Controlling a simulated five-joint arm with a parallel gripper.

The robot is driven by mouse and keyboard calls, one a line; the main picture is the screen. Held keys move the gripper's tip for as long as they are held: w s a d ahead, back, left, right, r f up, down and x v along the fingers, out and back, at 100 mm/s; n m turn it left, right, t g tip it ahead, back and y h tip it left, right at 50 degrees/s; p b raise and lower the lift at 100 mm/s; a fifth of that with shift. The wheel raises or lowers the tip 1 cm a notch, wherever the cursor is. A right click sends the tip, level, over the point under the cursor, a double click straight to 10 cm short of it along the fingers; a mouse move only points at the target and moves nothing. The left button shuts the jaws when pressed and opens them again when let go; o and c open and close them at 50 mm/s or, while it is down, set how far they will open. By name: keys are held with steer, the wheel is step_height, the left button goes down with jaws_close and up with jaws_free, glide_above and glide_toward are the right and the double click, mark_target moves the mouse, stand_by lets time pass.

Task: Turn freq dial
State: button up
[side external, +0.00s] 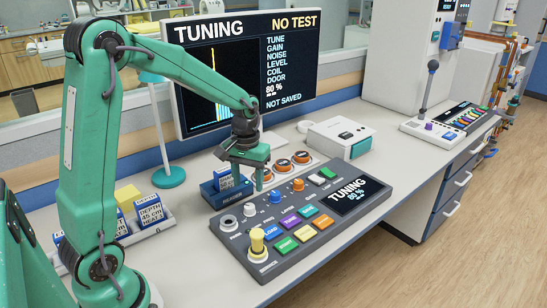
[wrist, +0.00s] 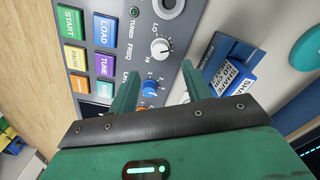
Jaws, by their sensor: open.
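The freq dial is a white knob (side external: 249,209) near the left end of the dark grey console, with a blue knob (side external: 275,197) to its right. In the wrist view the white dial (wrist: 162,47) has LO and HI marks and the word FREQ beside it. My gripper (side external: 260,186) hangs above the back of the console, near the white and blue knobs. In the wrist view my gripper (wrist: 160,72) is open and empty. The blue knob (wrist: 149,88) shows between its fingers, and the white dial lies just beyond the tips. I see no contact with either knob.
A blue reader (side external: 226,187) with a card stands behind the console, close to my gripper. A yellow knob (side external: 257,240) rises at the console's front left, beside coloured buttons. Orange round controls (side external: 281,166) lie behind. The screen (side external: 245,65) reads TUNING, NO TEST.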

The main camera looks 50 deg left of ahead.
mark_target(249, 206)
steer(key=shift+f, duration=0.15)
steer(key=shift+f, duration=3.85)
steer(key=c, duration=1)
